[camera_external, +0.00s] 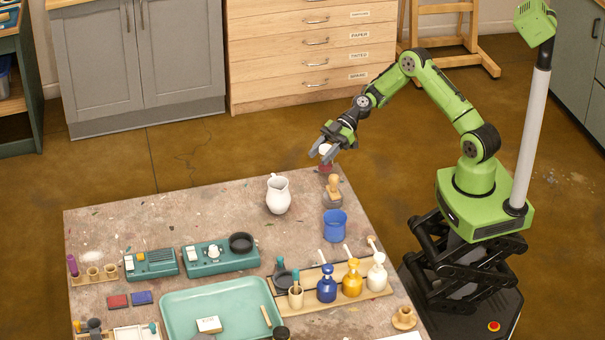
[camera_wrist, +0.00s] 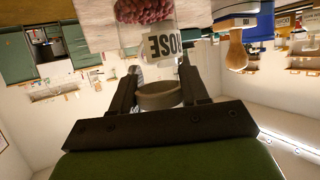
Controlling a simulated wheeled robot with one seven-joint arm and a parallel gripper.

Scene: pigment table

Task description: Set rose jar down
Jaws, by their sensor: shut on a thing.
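The rose jar (camera_external: 325,167) hangs upright at the back right corner of the paint-stained table (camera_external: 140,218). My gripper (camera_external: 328,150) is shut on its pale lid, with a finger on either side. In the wrist view the jar (camera_wrist: 146,12) shows dark pink grains and a white label with upside-down letters, partly cut off at the top. The beige lid (camera_wrist: 158,98) lies between the fingers of my gripper (camera_wrist: 165,80). I cannot tell whether the jar's base touches the table.
A wooden-handled tool (camera_external: 333,186) stands close in front of the jar; it also shows in the wrist view (camera_wrist: 236,50). A blue cup (camera_external: 335,223) and a white pitcher (camera_external: 278,194) stand nearer. Bare tabletop lies left of the pitcher. Bottles on a wooden rack (camera_external: 375,294) stand farther forward.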

